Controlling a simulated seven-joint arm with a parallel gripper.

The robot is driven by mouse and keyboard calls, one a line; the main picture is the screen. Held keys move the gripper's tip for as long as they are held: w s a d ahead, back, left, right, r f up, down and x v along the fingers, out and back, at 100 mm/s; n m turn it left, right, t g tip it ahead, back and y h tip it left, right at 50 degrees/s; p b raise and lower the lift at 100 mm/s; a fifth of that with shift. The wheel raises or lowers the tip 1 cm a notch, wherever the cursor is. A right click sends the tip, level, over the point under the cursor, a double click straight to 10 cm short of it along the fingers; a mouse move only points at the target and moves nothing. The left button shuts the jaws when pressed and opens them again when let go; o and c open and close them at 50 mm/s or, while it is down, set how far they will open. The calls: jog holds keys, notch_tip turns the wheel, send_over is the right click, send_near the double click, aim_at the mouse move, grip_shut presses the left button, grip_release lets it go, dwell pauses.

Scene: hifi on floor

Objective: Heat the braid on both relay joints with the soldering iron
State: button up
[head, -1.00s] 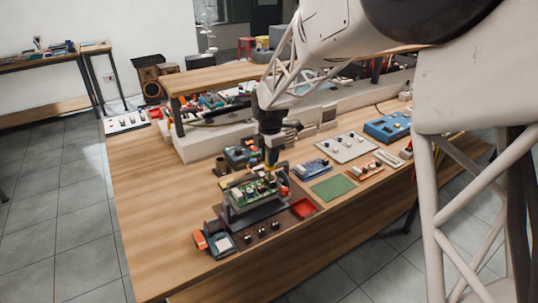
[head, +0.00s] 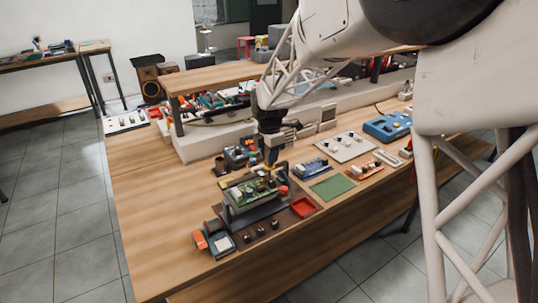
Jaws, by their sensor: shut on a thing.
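A green circuit board (head: 252,193) with small parts on it sits in a dark holder on a brown mat (head: 277,230), near the front of the wooden bench. My gripper (head: 271,157) is above the board's far right part, pointing down. It is shut on the soldering iron (head: 271,168), of which only a short yellowish piece shows. The iron's tip is too small to make out, so I cannot tell whether it touches the board. The braid and the two relay joints cannot be made out at this size.
A red tray (head: 302,207) and a green mat (head: 333,186) lie right of the board. A blue device (head: 387,127) and a grey panel (head: 346,147) stand farther right. An orange and grey item (head: 214,241) is at the front left. The bench's left part is clear.

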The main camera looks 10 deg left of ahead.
jog(key=shift+s+f, duration=0.1)
jog(key=shift+f, duration=0.5)
dwell(3.8)
jog(key=shift+r, duration=0.1)
jog(key=shift+r, duration=2.35)
